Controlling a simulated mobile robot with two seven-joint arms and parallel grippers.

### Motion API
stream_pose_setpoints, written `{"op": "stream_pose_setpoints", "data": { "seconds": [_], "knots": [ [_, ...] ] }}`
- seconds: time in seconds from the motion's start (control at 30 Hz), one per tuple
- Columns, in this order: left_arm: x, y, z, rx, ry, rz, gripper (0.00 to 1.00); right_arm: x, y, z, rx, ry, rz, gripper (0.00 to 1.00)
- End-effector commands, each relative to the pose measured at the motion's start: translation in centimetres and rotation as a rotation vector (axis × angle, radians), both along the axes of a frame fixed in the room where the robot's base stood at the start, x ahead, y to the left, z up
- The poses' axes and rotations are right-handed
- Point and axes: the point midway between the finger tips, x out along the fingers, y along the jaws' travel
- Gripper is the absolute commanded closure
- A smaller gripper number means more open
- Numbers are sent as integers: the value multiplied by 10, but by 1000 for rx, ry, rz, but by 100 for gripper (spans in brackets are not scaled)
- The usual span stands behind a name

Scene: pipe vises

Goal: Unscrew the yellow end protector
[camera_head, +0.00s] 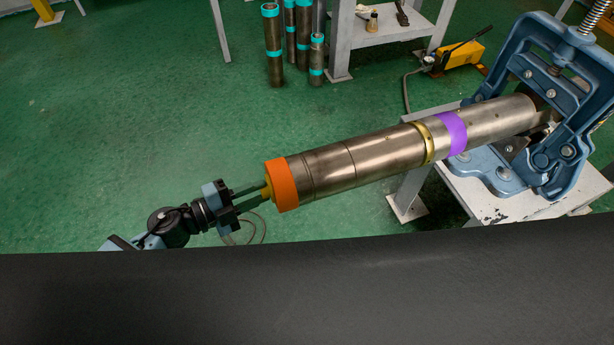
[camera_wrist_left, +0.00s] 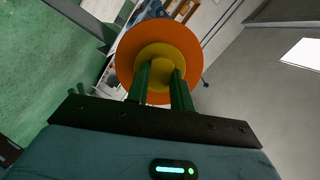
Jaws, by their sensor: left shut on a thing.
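A long steel pipe (camera_head: 355,163) with a brass ring and a purple band is clamped in a blue vise (camera_head: 570,95) at the right. Its free end points left and carries an orange ring (camera_head: 281,186). The yellow end protector (camera_head: 265,190) sits at the centre of that orange end, mostly hidden in the head view. In the left wrist view the yellow protector (camera_wrist_left: 160,58) shows as a round yellow piece inside the orange disc (camera_wrist_left: 188,42). My left gripper (camera_head: 262,191) is shut on the yellow protector, its two green fingers (camera_wrist_left: 162,85) on either side. My right gripper is not in view.
A grey table (camera_head: 540,192) bears the vise. Several upright pipes with teal bands (camera_head: 273,45) and a yellow hand pump (camera_head: 462,54) stand at the back. A dark surface (camera_head: 300,295) fills the front. Green floor lies open at the left.

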Motion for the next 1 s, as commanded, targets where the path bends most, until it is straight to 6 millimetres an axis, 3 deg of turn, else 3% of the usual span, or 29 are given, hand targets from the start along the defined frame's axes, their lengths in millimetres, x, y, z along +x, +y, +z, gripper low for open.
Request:
{"op": "stream_pose_setpoints", "data": {
  "seconds": [0.43, 0.83, 1.0],
  "knots": [
    [4, 1, 4, -104, 356, 4, 100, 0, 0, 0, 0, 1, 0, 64],
    [4, 1, 5, -121, 407, 4, 100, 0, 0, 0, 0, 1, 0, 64],
    [6, 2, 6, -163, 559, 3, 100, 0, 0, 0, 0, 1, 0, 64]
  ]
}}
